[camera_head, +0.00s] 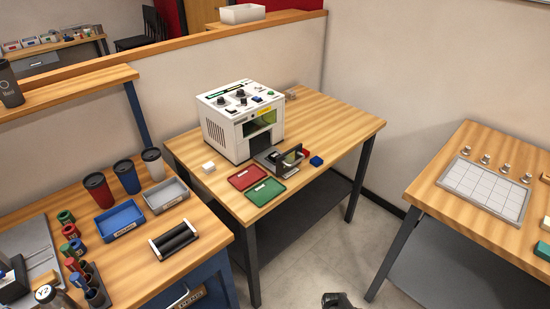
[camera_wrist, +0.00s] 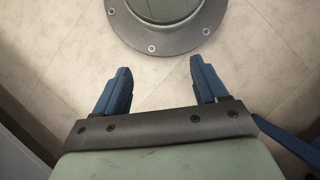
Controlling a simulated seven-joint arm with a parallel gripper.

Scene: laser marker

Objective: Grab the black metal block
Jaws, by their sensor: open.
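In the head view, a small dark shape (camera_head: 273,157) sits on the grey plate in front of the white laser marker (camera_head: 215,125). It may be the black metal block, but it is too small to be sure. A dark upright bracket (camera_head: 291,156) stands beside it and partly crowds it. My gripper (camera_wrist: 160,68) shows in the wrist view with its two blue fingers wide apart and nothing between them. It is over the pale tiled floor, away from the tables. No block shows in the wrist view.
A red tray (camera_head: 247,177), a green tray (camera_head: 265,191) and a blue block (camera_head: 316,161) lie near the marker. The left table holds cups, a blue bin (camera_head: 121,222) and a black roller (camera_head: 174,241). A gridded tray (camera_head: 484,187) lies on the right table. Open floor separates the tables.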

